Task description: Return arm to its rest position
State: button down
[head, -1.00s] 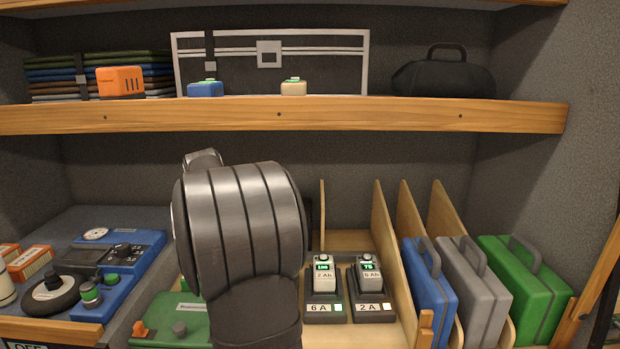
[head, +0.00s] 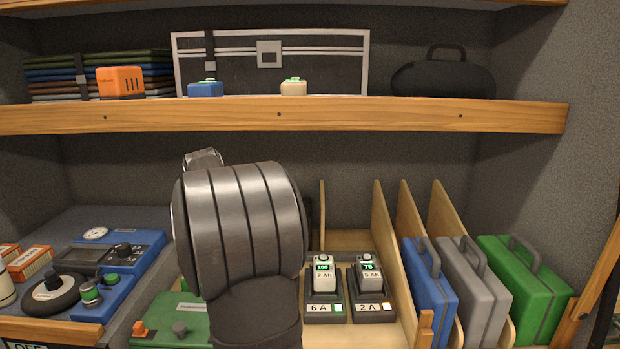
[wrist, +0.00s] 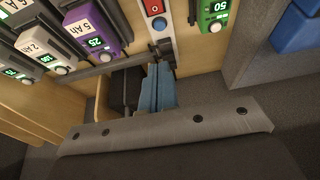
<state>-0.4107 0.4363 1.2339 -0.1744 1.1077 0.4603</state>
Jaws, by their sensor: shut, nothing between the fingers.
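My gripper (wrist: 158,70) shows in the wrist view as two blue fingers lying side by side, shut with nothing held between them. The fingers point at a panel that carries batteries and a switch, and I cannot tell how close they are to it. In the head view my own dark, ribbed arm link fills the middle, and the gripper itself is not seen there.
In the head view a wooden shelf (head: 330,116) spans above the arm. Two chargers with batteries (head: 325,312) and upright dividers stand right of the arm, then blue (head: 430,285), grey (head: 472,290) and green (head: 525,285) cases. A blue device (head: 120,265) lies left. The wrist view shows a purple battery (wrist: 92,28) and a red switch (wrist: 158,6).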

jog(key=s+d+f+g, duration=0.1)
jog(key=s+d+f, duration=0.2)
jog(key=d, duration=0.3)
jog(key=s+d+f+g, duration=0.1)
jog(key=s+d+f, duration=0.2)
jog(key=s+d, duration=0.2)
jog(key=shift+s+d+f+g, duration=0.2)
jog(key=shift+d+f+g, duration=0.15)
jog(key=shift+d, duration=0.1)
dwell(2.5)
jog(key=c, duration=1.5)
grip_release()
jog(key=shift+d+f, duration=0.15)
jog(key=shift+d, duration=0.05)
jog(key=o, duration=1.5)
jog(key=d+f+t, duration=0.2)
jog(key=d+t, duration=0.3)
jog(key=d, duration=0.1)
jog(key=shift+s+f, duration=0.2)
jog(key=shift+f, duration=0.15)
jog(key=t+h, duration=0.1)
jog(key=t, duration=0.5)
send_near(324, 279)
jog(key=shift+m, duration=0.4)
jog(key=shift+x, duration=3.2)
